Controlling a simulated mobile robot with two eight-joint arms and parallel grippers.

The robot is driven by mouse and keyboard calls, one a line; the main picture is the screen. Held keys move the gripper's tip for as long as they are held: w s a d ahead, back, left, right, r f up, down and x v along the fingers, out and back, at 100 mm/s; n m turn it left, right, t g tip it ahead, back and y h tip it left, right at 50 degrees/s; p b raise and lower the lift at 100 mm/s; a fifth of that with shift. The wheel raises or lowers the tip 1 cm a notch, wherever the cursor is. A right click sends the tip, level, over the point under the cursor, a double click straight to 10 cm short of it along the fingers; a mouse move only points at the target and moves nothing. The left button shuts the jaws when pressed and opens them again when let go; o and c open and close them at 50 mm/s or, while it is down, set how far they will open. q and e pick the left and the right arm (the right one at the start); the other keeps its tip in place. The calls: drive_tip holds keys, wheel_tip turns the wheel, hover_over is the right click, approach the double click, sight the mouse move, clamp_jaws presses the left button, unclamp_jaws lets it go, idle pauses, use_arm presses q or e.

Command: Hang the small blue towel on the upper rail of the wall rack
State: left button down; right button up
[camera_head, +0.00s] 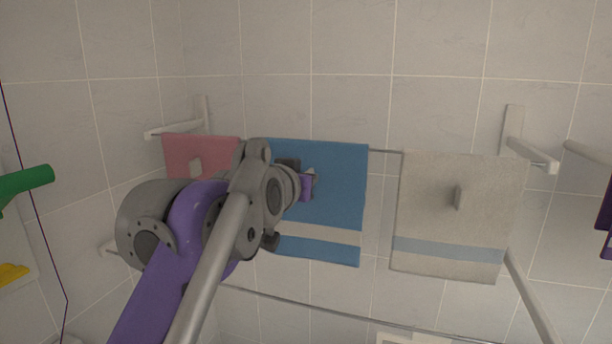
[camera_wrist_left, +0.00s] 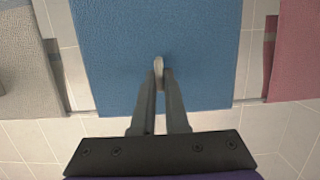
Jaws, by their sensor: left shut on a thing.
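The blue towel (camera_head: 335,180), with a pale band near its lower end, is spread flat at the upper rail (camera_head: 385,151) of the wall rack, between two other towels. Its top edge is about level with the rail; I cannot tell whether the rail carries it. My left gripper (camera_head: 311,181) is in front of the towel, shut on its small pale tab. The left wrist view shows the fingers (camera_wrist_left: 159,82) closed on the tab (camera_wrist_left: 158,67), with the blue towel (camera_wrist_left: 200,50) behind them. My arm hides the towel's left part in the head view. My right gripper is not in view.
A pink towel (camera_head: 180,152) hangs at left and a beige towel (camera_head: 425,185) with a blue-grey band hangs close at right. White brackets (camera_head: 515,135) hold the upper rail. A lower rail (camera_head: 300,301) runs below. A green object (camera_head: 28,184) is at far left.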

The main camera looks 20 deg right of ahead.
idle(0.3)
use_arm(q)
drive_tip(key=shift+c, duration=2.2)
unclamp_jaws()
drive_tip(key=f+b+v, duration=0.1)
drive_tip(key=f+v, duration=0.1)
drive_tip(key=v, duration=0.6)
drive_tip(key=shift+s+a+b, duration=0.3)
drive_tip(key=shift+s+a, duration=0.1)
drive_tip(key=shift+s, duration=0.1)
